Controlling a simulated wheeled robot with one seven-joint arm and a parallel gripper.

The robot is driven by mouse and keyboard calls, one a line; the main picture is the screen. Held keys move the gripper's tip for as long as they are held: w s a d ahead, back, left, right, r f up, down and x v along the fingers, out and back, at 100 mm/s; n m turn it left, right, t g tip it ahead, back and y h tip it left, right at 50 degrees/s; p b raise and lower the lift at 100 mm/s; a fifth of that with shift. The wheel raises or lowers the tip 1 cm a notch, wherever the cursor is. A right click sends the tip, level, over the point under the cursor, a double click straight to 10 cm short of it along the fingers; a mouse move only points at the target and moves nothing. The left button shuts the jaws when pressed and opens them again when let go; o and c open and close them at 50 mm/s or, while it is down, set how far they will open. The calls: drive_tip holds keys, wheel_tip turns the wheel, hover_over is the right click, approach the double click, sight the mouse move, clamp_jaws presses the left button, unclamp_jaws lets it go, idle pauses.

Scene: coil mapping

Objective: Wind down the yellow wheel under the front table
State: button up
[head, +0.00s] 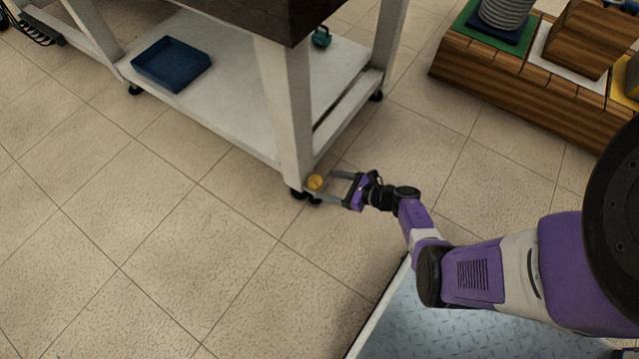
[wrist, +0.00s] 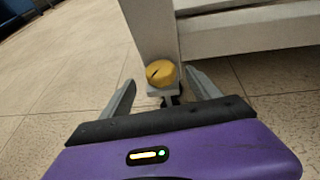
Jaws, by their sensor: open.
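The yellow wheel (head: 314,182) is a small round knob at the foot of the front table's near corner leg, just above the floor. In the wrist view the yellow wheel (wrist: 161,73) has a dark notch in it and sits on a pale bracket against the white leg. My gripper (head: 326,187) is low at that corner, with its fingers pointing at the wheel. In the wrist view my gripper (wrist: 163,90) is open, one finger on each side of the wheel, with gaps between. The front table (head: 285,110) has white legs and a dark top part.
A blue tray (head: 171,64) and a teal kettlebell-like object (head: 321,37) are on the table's lower shelf. A wooden platform (head: 510,75) with blocks and a grey coil stands at upper right. The tiled floor (head: 150,230) left of the leg is clear.

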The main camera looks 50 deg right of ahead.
sight(318, 184)
drive_tip(key=shift+b+x, duration=0.8)
drive_tip(key=shift+x, duration=1.4)
drive_tip(key=shift+c, duration=0.2)
drive_tip(key=c, duration=1.3)
drive_tip(key=shift+a+m+h, duration=0.3)
drive_tip(key=shift+m+h, duration=0.4)
drive_tip(key=shift+h, duration=0.1)
drive_tip(key=shift+m+h, duration=0.3)
drive_tip(key=shift+h, duration=0.1)
drive_tip(key=shift+w+a+f+m+h+b, duration=0.1)
drive_tip(key=shift+m+h+b, duration=0.55)
drive_tip(key=shift+m+h, duration=0.2)
drive_tip(key=shift+m+h+b, duration=0.45)
drive_tip(key=shift+m+h, duration=0.1)
drive_tip(key=shift+h, duration=0.2)
